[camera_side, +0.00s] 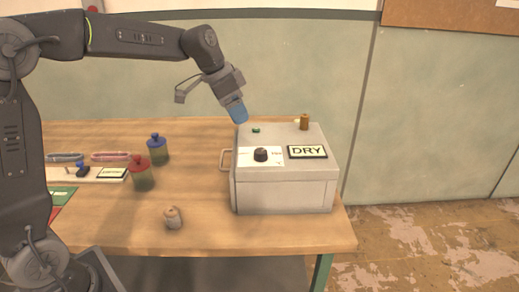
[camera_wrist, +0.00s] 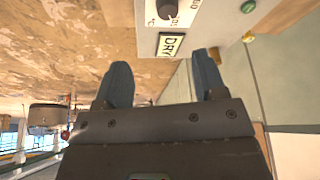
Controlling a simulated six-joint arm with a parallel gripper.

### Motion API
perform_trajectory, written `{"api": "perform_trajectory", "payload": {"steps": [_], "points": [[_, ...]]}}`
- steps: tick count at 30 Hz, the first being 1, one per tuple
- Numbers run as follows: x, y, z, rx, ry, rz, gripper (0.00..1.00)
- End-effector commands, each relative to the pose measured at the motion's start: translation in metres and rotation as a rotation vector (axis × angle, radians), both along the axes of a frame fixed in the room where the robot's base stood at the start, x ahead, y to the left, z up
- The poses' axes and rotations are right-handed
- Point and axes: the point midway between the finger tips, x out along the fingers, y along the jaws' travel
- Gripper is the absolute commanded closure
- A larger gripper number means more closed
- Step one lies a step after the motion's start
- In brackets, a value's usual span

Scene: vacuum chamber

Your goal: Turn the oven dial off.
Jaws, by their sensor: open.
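The oven is a pale grey box (camera_side: 283,194) at the right end of the wooden table, with a "DRY" label on its sloped face. Its black dial (camera_side: 261,154) sits on a white plate left of that label. The dial (camera_wrist: 167,8) also shows at the top edge of the wrist view, partly cut off, so I cannot read its setting. My gripper (camera_side: 238,112) is above the upper left of the oven, apart from the dial. In the wrist view its two blue fingers (camera_wrist: 158,80) are spread with nothing between them.
A green button (camera_side: 256,130) and a brass-coloured fitting (camera_side: 304,122) are on the oven's top. Blue (camera_side: 157,149) and red-topped (camera_side: 140,172) jars and a small tan object (camera_side: 173,217) stand left of the oven.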

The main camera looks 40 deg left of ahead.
Motion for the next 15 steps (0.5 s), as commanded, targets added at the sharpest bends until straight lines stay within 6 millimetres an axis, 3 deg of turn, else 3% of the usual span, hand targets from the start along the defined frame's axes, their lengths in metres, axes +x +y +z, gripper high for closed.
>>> {"api": "perform_trajectory", "payload": {"steps": [3,8,15], "points": [[0.015,0.006,-0.007,-0.003,0.001,-0.027,0.36],[0.021,0.006,-0.016,-0.004,0.001,-0.037,0.36],[0.034,-0.003,-0.056,-0.004,0.005,-0.038,0.36]]}}
